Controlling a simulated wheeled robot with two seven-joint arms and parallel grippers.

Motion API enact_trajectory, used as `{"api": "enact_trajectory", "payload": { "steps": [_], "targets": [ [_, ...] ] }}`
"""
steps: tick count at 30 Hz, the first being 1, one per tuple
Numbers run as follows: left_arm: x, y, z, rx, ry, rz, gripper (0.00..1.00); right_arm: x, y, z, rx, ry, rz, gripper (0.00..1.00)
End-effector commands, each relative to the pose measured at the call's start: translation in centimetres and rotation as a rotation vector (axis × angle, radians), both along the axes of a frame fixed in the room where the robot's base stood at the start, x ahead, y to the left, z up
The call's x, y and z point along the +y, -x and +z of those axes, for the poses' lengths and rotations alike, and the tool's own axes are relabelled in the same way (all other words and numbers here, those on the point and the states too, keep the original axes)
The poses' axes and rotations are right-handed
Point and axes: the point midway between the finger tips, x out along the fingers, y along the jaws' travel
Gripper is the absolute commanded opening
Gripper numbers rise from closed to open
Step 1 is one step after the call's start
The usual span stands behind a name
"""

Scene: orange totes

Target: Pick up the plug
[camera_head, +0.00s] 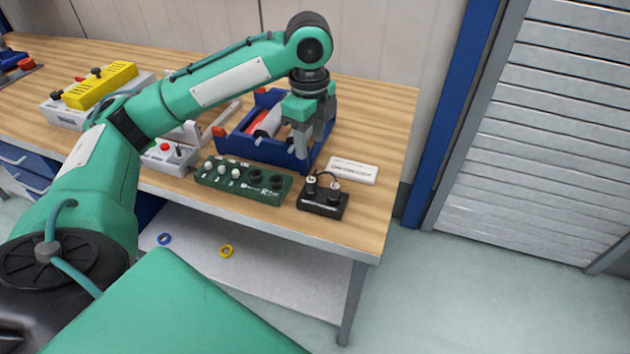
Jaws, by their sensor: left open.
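My left gripper (307,146) hangs down over the right part of the blue bin and is open, with nothing seen between its fingers. A small black box (322,204) sits near the front right of the workbench, just in front of and slightly right of the gripper. Two small pale-topped plug-like pieces, a left one (312,184) and a right one (334,190), stand on it, with a dark cable looping between them. I cannot tell for sure which one is the plug. The gripper appears apart from both. My right gripper is not in view.
A blue bin (232,146) with red and white items stands behind a green panel (240,181) with several knobs. A white label plate (352,171) lies right of the bin. A yellow device (100,86) is at the left. The wooden bench top (385,120) is clear at right.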

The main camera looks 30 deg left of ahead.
Motion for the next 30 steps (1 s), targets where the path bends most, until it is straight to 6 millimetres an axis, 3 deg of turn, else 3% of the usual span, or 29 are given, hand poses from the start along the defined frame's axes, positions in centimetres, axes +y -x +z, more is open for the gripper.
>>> {"api": "enact_trajectory", "payload": {
  "steps": [6,14,21,30],
  "targets": [
    [0.0,0.0,-4.1,0.003,-0.001,0.002,0.47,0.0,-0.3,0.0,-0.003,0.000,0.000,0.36],
    [0.0,0.0,-6.1,0.001,-0.001,0.000,0.47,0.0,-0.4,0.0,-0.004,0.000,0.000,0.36],
    [-0.1,0.0,-9.7,0.003,-0.001,0.001,0.47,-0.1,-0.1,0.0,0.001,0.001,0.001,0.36],
    [-0.1,0.0,-10.7,-0.001,0.000,0.000,0.47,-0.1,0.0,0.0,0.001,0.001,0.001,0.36]
  ]
}}
